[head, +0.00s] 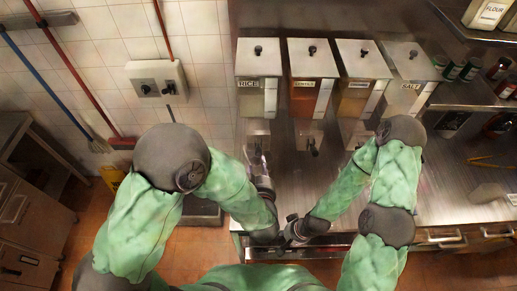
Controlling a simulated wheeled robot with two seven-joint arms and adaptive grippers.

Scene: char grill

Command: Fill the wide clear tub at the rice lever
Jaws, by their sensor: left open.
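The rice dispenser (259,70), labelled RICE, is the leftmost of the row at the back of the steel counter. Its lever and spout area is low at its front, partly covered by my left gripper. My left gripper (258,158) is open just in front of the rice dispenser's lower part. I cannot tell whether it touches the lever. My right gripper (291,220) is lower, near the counter's front edge, close to my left wrist. Its fingers are too small and dark to read. I cannot make out the wide clear tub; it may be hidden by my arms.
Several more dispensers stand to the right, including a salt one (408,88). A dark lever (313,147) sticks out below the second dispenser. Jars (470,70) stand on the right shelf.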

